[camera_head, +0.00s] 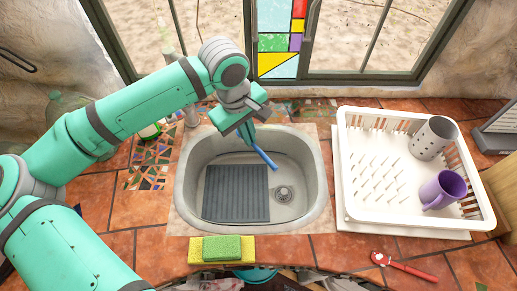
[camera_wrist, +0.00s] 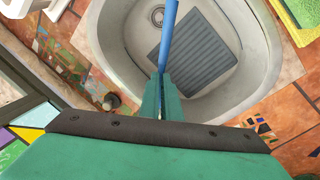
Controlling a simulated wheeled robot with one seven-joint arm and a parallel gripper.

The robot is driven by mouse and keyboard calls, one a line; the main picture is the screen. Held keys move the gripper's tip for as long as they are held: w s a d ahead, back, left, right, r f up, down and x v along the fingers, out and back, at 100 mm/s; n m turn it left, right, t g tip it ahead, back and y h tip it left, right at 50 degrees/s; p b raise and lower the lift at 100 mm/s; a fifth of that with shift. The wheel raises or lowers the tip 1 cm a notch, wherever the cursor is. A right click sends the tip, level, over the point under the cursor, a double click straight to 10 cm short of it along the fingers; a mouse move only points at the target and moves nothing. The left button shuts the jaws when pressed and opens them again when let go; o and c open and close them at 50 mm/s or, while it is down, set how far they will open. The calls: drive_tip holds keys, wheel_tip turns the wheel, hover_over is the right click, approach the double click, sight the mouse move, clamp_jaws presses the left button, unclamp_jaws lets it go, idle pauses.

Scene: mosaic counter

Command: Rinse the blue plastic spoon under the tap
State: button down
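My gripper (camera_head: 247,131) is over the back part of the sink (camera_head: 186,190). It is shut on the blue spoon (camera_head: 265,157), which slants down to the right over the basin. In the wrist view the spoon (camera_wrist: 168,38) runs up from between the green fingertips (camera_wrist: 162,82) toward the drain side. The end of the spoon inside the gripper is hidden. The tap (camera_head: 186,105) stands at the sink's back left, partly hidden behind my arm. I cannot see whether water runs.
A grey ribbed mat (camera_head: 236,193) lies in the sink beside the drain (camera_head: 283,193). A white dish rack (camera_head: 346,200) with a metal cup (camera_head: 433,138) and a purple mug (camera_head: 443,190) stands right. Sponges (camera_head: 222,248) and a red-handled tool (camera_head: 405,266) lie in front.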

sight(272, 165)
drive_tip(key=shift+w+a, duration=0.3)
drive_tip(key=shift+a, duration=0.4)
drive_tip(key=s, duration=0.1)
drive_tip(key=s+d, duration=0.2)
drive_tip(key=s, duration=0.1)
drive_tip(key=shift+s, duration=0.1)
drive_tip(key=shift+d, duration=0.2)
idle(0.4)
drive_tip(key=shift+s+d+r, duration=0.45)
drive_tip(key=shift+s+r, duration=0.3)
drive_tip(key=shift+s, duration=0.1)
drive_tip(key=shift+s+d+r, duration=0.45)
drive_tip(key=shift+s+r, duration=0.25)
drive_tip(key=shift+s, duration=0.1)
drive_tip(key=shift+d, duration=0.1)
